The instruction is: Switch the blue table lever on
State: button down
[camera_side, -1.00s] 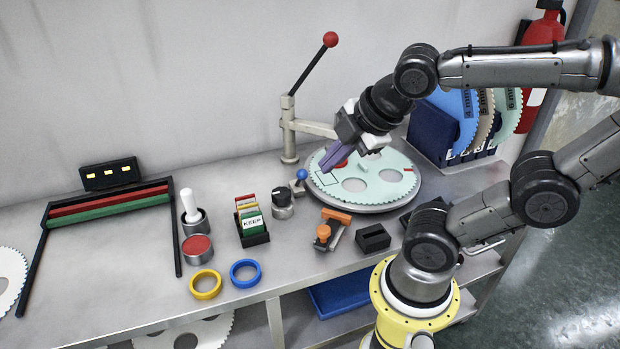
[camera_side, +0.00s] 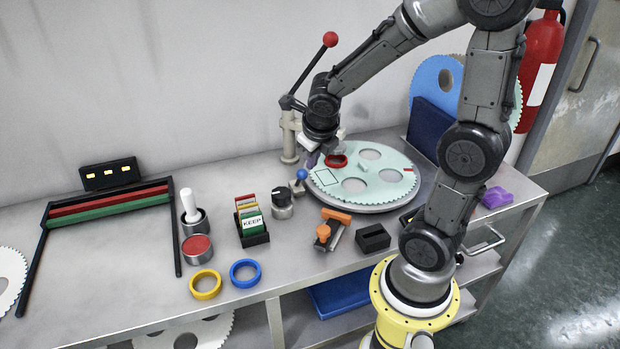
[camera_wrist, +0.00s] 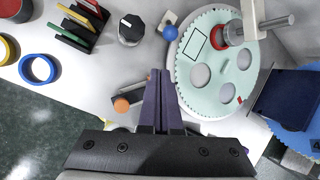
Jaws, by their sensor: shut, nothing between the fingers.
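The blue table lever (camera_side: 301,175) is a small blue ball on a pale base plate at the left edge of the round turntable. It shows in the wrist view as a blue ball (camera_wrist: 170,33) beyond my fingertips. My gripper (camera_side: 311,159) points down behind the lever, close to the turntable's left rim and partly hidden by my wrist. In the wrist view my purple fingers (camera_wrist: 159,76) are together and empty, apart from the ball in the picture. The side view does not clearly show whether they touch anything. The lever's tilt is hard to tell.
The turntable holds a pale green toothed disc (camera_side: 388,186) with a red ring (camera_side: 337,161). A post with a red-knobbed arm (camera_side: 330,40) stands behind. A black dial (camera_side: 281,196), card holder (camera_side: 254,239) and orange-handled tool (camera_side: 326,236) are near.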

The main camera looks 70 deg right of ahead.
jog(key=shift+g, duration=0.7)
jog(key=d+f, duration=0.1)
jog(key=s+d+f, duration=0.1)
jog(key=f, duration=0.1)
jog(key=shift+s+f, duration=0.15)
jog(key=shift+f, duration=0.15)
jog(key=x, duration=1)
jog(key=shift+w+d+r, duration=0.15)
jog(key=shift+w+r, duration=0.4)
jog(key=shift+w, duration=0.25)
jog(key=shift+w+d+r, duration=0.15)
jog(key=shift+w+r, duration=0.4)
jog(key=shift+w, duration=0.25)
